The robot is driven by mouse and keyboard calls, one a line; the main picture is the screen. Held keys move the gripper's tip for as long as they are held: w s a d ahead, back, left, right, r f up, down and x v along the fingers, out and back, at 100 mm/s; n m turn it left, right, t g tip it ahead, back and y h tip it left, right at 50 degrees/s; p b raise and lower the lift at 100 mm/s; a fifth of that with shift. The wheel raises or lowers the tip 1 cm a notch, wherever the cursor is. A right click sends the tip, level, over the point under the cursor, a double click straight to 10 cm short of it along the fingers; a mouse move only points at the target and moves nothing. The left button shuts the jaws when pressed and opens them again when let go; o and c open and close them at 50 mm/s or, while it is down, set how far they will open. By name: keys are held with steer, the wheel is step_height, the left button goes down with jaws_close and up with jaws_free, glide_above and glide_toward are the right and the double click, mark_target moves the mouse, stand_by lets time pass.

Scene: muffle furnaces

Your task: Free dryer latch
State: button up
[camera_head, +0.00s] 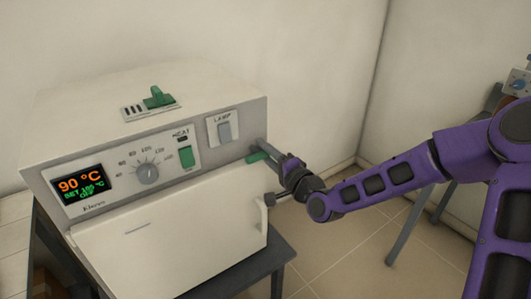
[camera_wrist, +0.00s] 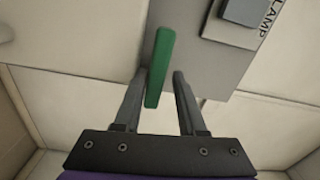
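The dryer (camera_head: 150,95) is a pale box on a dark stand, with a white door panel (camera_head: 180,235) across its lower front. A green latch handle (camera_head: 257,156) sits at the right edge of the front, below the lamp switch. In the wrist view the green latch (camera_wrist: 160,68) is a long bar, slightly tilted. My gripper (camera_head: 270,157) is at the latch. Its two fingers (camera_wrist: 160,77) are apart, with the green bar between them in the picture. The left finger is close to the bar and a gap shows on the right. I cannot tell whether either finger touches it.
The control panel has an orange and green display (camera_head: 80,185) reading 90 °C, a dial (camera_head: 147,173), a green heat switch (camera_head: 186,156) and a lamp switch (camera_head: 224,131). A green slider (camera_head: 158,97) is on top.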

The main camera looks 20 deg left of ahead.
steer(key=shift+s+f+g, duration=0.1)
steer(key=shift+f+g, duration=0.2)
steer(key=shift+f, duration=0.1)
stand_by(0.3)
